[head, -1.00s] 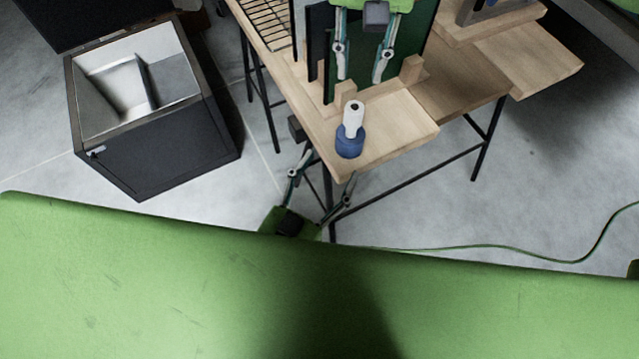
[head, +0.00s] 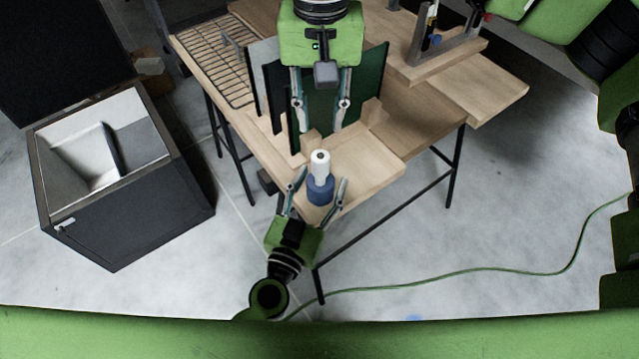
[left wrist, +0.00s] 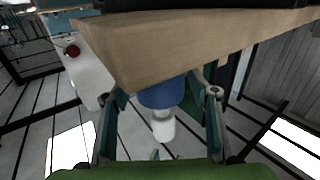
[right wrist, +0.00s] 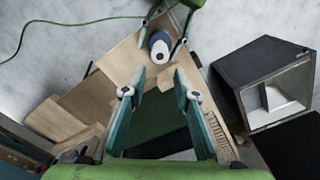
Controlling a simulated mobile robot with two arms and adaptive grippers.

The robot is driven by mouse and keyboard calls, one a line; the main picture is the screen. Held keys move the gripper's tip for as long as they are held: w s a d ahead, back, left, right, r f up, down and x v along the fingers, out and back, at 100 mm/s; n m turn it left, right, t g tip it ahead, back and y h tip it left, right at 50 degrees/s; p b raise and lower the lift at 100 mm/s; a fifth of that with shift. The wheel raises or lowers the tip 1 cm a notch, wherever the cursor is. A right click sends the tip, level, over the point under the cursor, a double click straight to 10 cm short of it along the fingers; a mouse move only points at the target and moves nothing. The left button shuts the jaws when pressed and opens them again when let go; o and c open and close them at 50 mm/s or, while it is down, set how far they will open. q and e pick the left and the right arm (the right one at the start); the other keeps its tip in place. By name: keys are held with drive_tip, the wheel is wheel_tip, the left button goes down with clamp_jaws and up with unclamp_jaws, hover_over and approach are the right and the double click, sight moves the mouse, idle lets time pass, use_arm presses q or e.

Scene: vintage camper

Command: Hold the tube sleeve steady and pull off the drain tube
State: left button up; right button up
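The tube sleeve (head: 320,192) is a short blue cylinder standing upright at the near corner of the wooden table. The white drain tube (head: 320,164) rises from its top. My left gripper (head: 322,177) is open, with a finger on either side of the sleeve. In the left wrist view the blue sleeve (left wrist: 162,94) and white tube (left wrist: 163,127) appear inverted between the spread fingers, with gaps beside them. My right gripper (head: 320,127) is open and empty, beyond the tube. In the right wrist view the sleeve (right wrist: 158,40) and tube (right wrist: 160,52) show beyond its fingertips.
Upright dark panels (head: 264,85) and small wooden blocks (head: 372,110) stand on the table (head: 372,160) behind the sleeve. A wire rack (head: 215,65) lies at the back left. A black box with a sink-like basin (head: 130,215) stands left on the floor. A green cable (head: 450,273) crosses the floor.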

sight(320, 156)
use_arm(q)
drive_tip(key=c, duration=0.9)
drive_tip(key=shift+o, duration=0.2)
use_arm(e)
drive_tip(key=o, duration=0.3)
drive_tip(key=shift+f, duration=0.1)
wheel_tip(320, 156, down, 4)
drive_tip(key=shift+r+n, duration=0.1)
drive_tip(key=shift+n, duration=0.6)
drive_tip(key=shift+f, duration=3.8)
clamp_jaws()
drive_tip(key=shift+r, duration=0.2)
drive_tip(key=shift+r, duration=1.4)
